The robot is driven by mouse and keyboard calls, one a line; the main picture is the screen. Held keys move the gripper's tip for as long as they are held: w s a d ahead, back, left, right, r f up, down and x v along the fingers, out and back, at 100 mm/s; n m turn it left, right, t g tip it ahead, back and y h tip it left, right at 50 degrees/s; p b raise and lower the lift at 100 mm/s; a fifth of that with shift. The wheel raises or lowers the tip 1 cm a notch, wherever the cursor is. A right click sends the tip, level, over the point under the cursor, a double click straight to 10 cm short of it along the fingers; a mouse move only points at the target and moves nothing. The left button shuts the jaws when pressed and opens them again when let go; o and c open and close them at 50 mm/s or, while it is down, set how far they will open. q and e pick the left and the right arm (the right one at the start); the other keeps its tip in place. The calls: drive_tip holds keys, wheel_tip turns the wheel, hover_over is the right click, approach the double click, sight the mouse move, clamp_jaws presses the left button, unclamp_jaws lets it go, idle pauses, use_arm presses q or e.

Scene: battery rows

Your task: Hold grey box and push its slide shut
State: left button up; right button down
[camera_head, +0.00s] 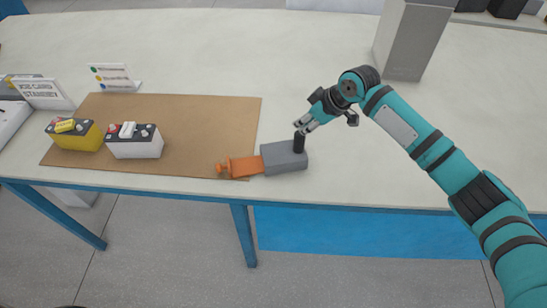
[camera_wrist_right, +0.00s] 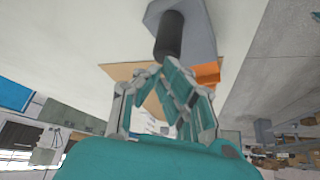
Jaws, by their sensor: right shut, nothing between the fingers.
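The grey box (camera_head: 285,158) lies near the table's front edge, at the right side of the brown mat. A black upright post (camera_head: 299,142) stands on its top. The orange slide (camera_head: 244,167) sticks out of the box's left side and ends in a round knob (camera_head: 221,169). My right gripper (camera_head: 306,125) is shut and empty, with its fingertips close to the post. In the right wrist view the post (camera_wrist_right: 169,36) stands just beyond the fingertips (camera_wrist_right: 160,73), and I cannot tell whether they touch. Part of the orange slide (camera_wrist_right: 207,73) shows behind the fingers. My left gripper is out of view.
The brown mat (camera_head: 190,110) carries a yellow battery (camera_head: 80,138) and a white battery (camera_head: 135,146) at left. A small sign (camera_head: 112,77) and a label stand (camera_head: 42,93) are behind them. A tall grey block (camera_head: 410,40) stands at the back right. The middle of the table is clear.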

drive_tip(key=shift+f, duration=0.4)
idle(0.4)
drive_tip(key=shift+s+d+f+b, duration=0.15)
drive_tip(key=shift+f+b, duration=0.15)
drive_tip(key=shift+f, duration=0.15)
idle(0.8)
